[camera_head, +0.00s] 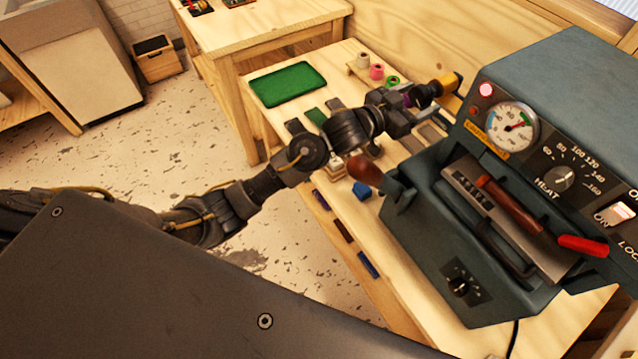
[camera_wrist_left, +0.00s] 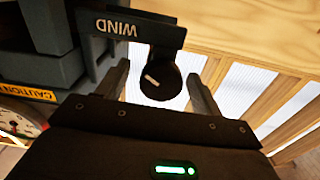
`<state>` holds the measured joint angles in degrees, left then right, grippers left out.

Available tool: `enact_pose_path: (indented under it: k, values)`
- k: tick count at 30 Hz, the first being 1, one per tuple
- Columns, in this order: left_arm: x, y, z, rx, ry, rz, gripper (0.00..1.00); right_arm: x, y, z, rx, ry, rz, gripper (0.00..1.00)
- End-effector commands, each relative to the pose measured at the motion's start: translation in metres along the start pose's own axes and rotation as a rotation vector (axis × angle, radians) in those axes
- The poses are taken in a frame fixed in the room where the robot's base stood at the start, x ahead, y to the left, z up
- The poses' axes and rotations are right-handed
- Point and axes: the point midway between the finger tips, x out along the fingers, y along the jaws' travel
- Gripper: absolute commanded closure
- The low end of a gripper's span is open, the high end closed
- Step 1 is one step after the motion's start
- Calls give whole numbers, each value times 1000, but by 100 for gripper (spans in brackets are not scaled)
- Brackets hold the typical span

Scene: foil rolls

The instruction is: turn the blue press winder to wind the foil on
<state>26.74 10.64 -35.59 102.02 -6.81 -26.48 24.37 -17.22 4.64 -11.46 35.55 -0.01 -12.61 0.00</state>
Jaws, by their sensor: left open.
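The blue-grey press (camera_head: 540,90) stands at the right in the head view, with a lit red lamp, a gauge and a heat dial. In the left wrist view the winder (camera_wrist_left: 160,82) is a round black knob with a pale mark, below a dark bracket (camera_wrist_left: 130,27) lettered WIND, seen upside down. My left gripper (camera_wrist_left: 158,74) is open, one finger on each side of the knob; I cannot tell whether they touch it. In the head view my left gripper (camera_head: 408,107) is by the press's far left side, partly hidden. My right gripper is not in view.
A yellow cylinder (camera_head: 449,84) is just beyond my left gripper. Open floor lies to the left.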

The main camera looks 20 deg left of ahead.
Motion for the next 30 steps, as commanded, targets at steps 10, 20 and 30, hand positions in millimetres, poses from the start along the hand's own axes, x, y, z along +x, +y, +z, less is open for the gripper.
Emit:
enact_pose_path:
  k: [10, 20, 30]
  values:
    - [-76, 0, 3, 4, 2, -1, 34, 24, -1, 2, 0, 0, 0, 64]
    - [-116, -8, 55, -47, -167, -122, 34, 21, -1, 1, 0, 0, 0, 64]
    - [-165, -13, 108, -90, -356, -223, 34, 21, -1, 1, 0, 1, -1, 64]
